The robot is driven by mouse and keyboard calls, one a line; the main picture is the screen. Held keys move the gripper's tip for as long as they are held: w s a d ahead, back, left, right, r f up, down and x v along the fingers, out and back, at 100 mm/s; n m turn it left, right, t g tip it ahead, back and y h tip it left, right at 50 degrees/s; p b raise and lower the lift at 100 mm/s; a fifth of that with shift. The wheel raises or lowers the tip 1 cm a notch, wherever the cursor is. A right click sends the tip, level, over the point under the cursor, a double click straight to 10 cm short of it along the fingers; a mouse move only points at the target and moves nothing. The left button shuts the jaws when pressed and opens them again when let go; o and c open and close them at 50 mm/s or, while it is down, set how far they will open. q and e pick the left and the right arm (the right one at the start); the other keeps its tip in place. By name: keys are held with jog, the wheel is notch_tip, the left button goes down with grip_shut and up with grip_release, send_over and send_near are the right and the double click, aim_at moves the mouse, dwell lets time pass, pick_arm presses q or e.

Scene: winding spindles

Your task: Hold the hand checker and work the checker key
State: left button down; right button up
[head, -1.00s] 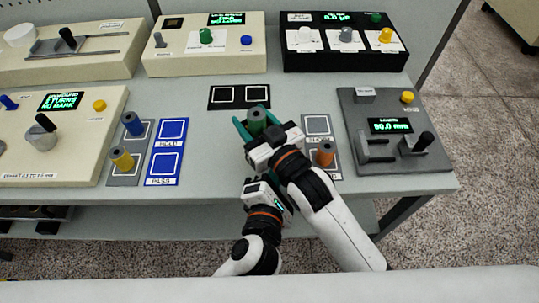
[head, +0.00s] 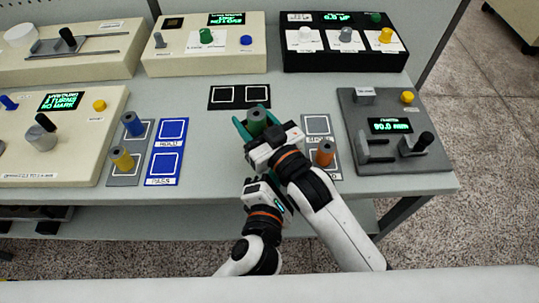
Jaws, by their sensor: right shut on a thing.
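My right gripper (head: 256,128) has its teal fingers around a dark green cylinder (head: 257,117) at the middle of the bench and is shut on it. My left gripper (head: 263,190) is just below, beside my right forearm; its fingers are hidden, so its opening does not show. No label I can read names the hand checker or its key. A dark grey box (head: 352,98) on the right has a green display (head: 391,125), a black-knobbed lever (head: 424,141) and a yellow button (head: 407,97). Neither gripper touches that box.
Blue and yellow spindles (head: 122,158) stand left of two blue pads (head: 172,130). An orange spindle (head: 325,154) stands close right of my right wrist. A black two-square plate (head: 239,105) lies behind the gripper. Cream and black boxes (head: 342,62) line the back.

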pick_arm(q)
jog(key=shift+w, duration=0.1)
dwell(0.7)
jog(key=shift+w+a, duration=0.25)
jog(key=shift+w, duration=0.05)
jog(key=shift+w+a, duration=0.55)
jog(key=shift+w, duration=0.25)
dwell(1.2)
jog(key=shift+s+d, duration=0.3)
jog(key=shift+s, duration=0.45)
jog(key=shift+s+d, duration=0.1)
jog(key=shift+s, duration=0.05)
jog(key=shift+s+d, duration=0.45)
jog(key=shift+s, duration=0.25)
jog(key=shift+s+d, duration=0.4)
jog(key=shift+s, duration=0.3)
jog(key=shift+s+d, duration=0.45)
jog(key=shift+s, duration=0.25)
dwell(1.8)
